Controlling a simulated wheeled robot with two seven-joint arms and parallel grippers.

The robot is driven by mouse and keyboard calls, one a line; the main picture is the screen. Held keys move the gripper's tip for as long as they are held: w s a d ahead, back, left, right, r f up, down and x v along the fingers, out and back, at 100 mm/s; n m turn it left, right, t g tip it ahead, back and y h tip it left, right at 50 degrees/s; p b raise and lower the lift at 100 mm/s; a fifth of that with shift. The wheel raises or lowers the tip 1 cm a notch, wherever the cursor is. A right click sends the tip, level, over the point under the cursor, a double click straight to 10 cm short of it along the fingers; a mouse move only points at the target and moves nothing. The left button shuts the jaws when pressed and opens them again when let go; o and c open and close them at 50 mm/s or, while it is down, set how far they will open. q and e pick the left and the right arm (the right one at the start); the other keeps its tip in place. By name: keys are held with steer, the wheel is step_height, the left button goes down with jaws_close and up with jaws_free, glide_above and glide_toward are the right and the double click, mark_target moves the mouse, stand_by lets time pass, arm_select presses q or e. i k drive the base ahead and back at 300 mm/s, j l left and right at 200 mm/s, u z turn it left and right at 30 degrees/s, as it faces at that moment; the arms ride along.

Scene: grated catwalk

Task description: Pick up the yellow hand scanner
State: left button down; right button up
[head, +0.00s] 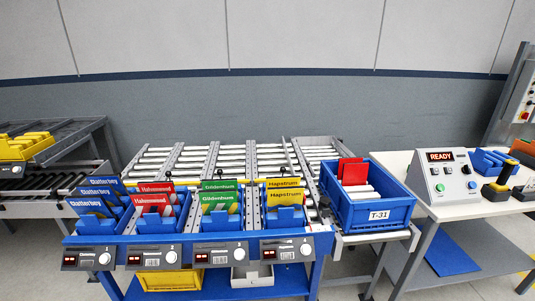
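The yellow hand scanner (505,173) is at the far right of the head view, on the white table. Its yellow body leans up to the right, above a black part that rests on the tabletop. It is small in the view, so I cannot tell whether it sits in a stand. Neither of my grippers is in view.
A grey control box (441,176) reading READY stands left of the scanner. A blue rack (485,161) is behind it. Left of the white table (398,160) are a blue tote (345,213) marked T-31, several card bins and a roller conveyor (210,160).

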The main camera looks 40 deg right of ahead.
mark_target(500, 186)
steer(key=z, duration=3)
steer(key=u, duration=3.25)
steer(key=k+l, duration=0.1)
steer(key=l, duration=0.15)
steer(key=k+l+z, duration=0.15)
steer(key=l, duration=0.15)
